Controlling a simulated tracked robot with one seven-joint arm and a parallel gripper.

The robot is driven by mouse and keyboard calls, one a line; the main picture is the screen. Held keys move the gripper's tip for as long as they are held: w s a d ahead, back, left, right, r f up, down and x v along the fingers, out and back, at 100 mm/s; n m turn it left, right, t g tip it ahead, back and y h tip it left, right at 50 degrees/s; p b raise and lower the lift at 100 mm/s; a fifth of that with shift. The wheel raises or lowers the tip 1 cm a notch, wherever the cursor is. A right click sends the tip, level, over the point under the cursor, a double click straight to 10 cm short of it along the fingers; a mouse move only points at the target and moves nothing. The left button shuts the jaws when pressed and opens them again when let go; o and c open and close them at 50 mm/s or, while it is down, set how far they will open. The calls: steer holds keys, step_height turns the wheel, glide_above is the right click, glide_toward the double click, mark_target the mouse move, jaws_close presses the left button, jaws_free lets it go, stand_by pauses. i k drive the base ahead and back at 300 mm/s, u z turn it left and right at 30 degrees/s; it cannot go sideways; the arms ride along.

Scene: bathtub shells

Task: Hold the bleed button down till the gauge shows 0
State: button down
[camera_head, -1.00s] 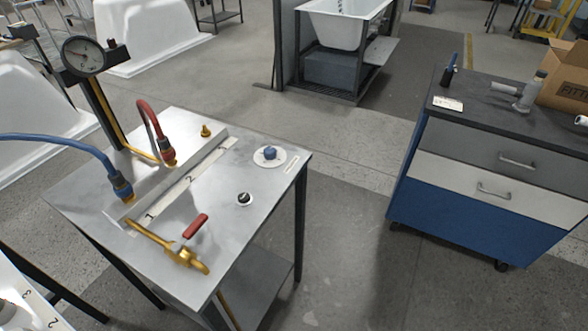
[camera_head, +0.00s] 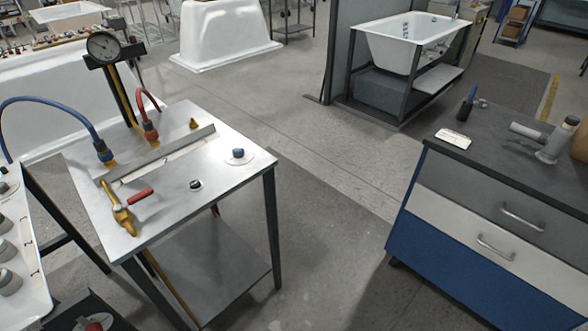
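The gauge (camera_head: 103,46) is a round dial on a dark post behind the steel table (camera_head: 225,175); its needle is too small to read. Two button-like parts sit on the table's right side: a blue knob (camera_head: 238,152) on a round white plate, and a small black one (camera_head: 196,184) nearer the front. I cannot tell from their looks which is the bleed button. A brass valve (camera_head: 122,212) with a red lever (camera_head: 140,194) lies at the table's front left. My gripper is not in view, and nothing touches either button.
A blue hose (camera_head: 50,102) and a red hose (camera_head: 150,100) join the table's fittings. A drawer cabinet (camera_head: 480,215) stands at right, with open floor (camera_head: 320,215) between. A tray bench (camera_head: 25,245) is at left. White bathtub shells (camera_head: 222,35) stand behind.

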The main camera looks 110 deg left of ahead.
mark_target(196, 184)
steer(key=z, duration=0.45)
steer(key=i, duration=0.45)
steer(key=u, duration=2.45)
steer(key=i, duration=0.1)
steer(key=u, duration=1.95)
steer(key=i, duration=1)
steer(key=z, duration=0.15)
steer(key=k, duration=0.5)
